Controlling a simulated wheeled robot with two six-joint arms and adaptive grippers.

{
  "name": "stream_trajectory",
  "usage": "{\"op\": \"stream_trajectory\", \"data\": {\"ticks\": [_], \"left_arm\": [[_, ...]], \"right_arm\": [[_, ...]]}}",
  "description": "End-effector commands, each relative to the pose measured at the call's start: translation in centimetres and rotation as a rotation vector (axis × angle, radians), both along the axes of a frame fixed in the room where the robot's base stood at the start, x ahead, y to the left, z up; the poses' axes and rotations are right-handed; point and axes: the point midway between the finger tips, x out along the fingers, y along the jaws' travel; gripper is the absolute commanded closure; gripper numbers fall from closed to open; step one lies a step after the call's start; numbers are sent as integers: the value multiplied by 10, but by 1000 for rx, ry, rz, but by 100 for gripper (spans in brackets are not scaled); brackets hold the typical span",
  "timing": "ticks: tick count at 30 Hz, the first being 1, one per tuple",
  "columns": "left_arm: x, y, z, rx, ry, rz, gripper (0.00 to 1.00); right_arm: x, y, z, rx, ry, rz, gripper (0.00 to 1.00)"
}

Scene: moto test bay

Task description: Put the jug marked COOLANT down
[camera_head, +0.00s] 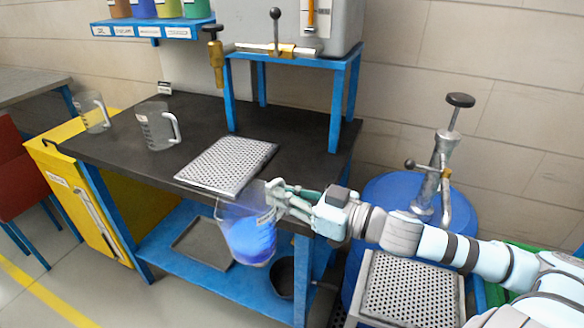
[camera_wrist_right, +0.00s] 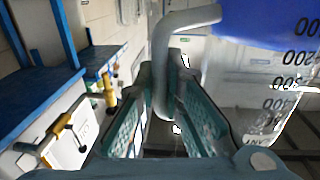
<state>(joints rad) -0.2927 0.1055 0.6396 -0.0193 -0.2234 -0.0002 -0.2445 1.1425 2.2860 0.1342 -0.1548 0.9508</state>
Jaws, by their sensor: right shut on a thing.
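A clear jug with blue liquid (camera_head: 247,238) hangs off the front edge of the dark bench (camera_head: 120,150), in front of the perforated tray. My right gripper (camera_head: 282,196) is shut on its handle. In the right wrist view the jug (camera_wrist_right: 262,75) appears upside down, with graduation marks; its grey handle (camera_wrist_right: 162,70) runs between the fingers (camera_wrist_right: 155,115). Part of a label shows at its edge, too cut off to read fully. My left gripper is not in view.
A perforated metal tray (camera_head: 229,165) lies on the bench. Two empty clear jugs (camera_head: 158,126) (camera_head: 94,111) stand at the bench's left, bench top clear between. A brass tap (camera_head: 215,58) hangs above. A blue stand (camera_head: 292,62) stands at the back; a blue drum with pump (camera_head: 440,170) is right.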

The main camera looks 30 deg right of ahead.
Motion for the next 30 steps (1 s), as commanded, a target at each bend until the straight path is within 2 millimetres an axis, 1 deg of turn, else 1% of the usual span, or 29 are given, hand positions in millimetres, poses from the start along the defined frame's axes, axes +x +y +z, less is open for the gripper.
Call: {"op": "stream_trajectory", "data": {"ticks": [1, 5, 6, 8, 9, 13, 15, 18, 21, 23, 26, 30], "left_arm": [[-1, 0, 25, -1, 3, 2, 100], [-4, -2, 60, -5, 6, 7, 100], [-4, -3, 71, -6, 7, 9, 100], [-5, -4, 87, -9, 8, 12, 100], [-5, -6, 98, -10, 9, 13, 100], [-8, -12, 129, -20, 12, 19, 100], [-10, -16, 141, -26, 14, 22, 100], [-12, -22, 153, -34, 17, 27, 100], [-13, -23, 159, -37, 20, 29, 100], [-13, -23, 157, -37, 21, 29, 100], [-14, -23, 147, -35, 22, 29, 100], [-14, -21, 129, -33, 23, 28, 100]], "right_arm": [[11, -12, 31, 5, -7, -66, 100], [36, -51, 77, 9, -12, -271, 100], [43, -64, 90, 10, -13, -335, 100], [51, -83, 110, 13, -13, -430, 100], [55, -95, 123, 13, -14, -493, 100], [64, -131, 157, 12, -12, -674, 100], [66, -145, 169, 12, -10, -751, 100], [67, -159, 180, 9, -10, -830, 100], [67, -167, 184, 8, -9, -877, 100], [67, -169, 177, 7, -8, -889, 100], [66, -170, 149, 5, -4, -894, 100], [66, -170, 93, 5, -3, -893, 100]]}}
